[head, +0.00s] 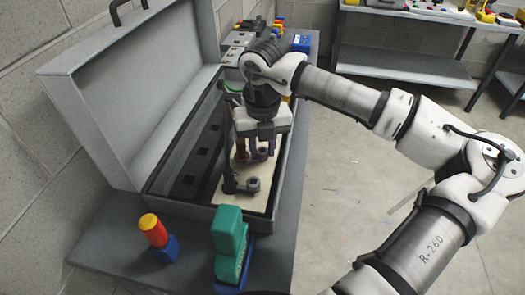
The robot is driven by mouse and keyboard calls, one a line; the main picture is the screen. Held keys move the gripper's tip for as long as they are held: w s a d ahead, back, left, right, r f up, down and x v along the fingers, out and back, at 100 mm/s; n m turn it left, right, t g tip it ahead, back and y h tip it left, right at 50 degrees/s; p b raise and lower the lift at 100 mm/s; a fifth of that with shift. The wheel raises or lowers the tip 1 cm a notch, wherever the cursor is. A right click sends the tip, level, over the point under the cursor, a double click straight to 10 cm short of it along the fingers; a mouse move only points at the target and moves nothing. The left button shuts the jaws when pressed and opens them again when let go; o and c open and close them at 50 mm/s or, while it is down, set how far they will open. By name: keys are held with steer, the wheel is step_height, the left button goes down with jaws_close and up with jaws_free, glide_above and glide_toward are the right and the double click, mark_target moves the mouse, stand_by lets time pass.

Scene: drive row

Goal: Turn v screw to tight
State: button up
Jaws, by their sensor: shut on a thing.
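A pale board (258,203) with several small dark and coppery fittings lies inside an open grey case (180,206). My gripper (257,152) points down into the case over the far part of the board. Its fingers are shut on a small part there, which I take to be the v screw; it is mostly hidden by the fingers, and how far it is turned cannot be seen. A dark fitting with a round knob (252,184) stands on the board nearer the camera, apart from the gripper.
The case's raised lid (130,90) stands along the left by the wall. A red and yellow cylinder on a blue base (155,232) and a green block (229,245) stand in front of the case. Coloured items, including a blue box (301,43), stand behind it. Open floor lies right.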

steer(key=m+b, duration=0.3)
steer(key=b, duration=0.1)
steer(key=shift+f+m, duration=0.15)
steer(key=shift+m, duration=0.15)
steer(key=shift+m+b, duration=0.9)
steer(key=shift+b, duration=0.15)
steer(key=shift+r, duration=0.2)
steer(key=o, duration=1)
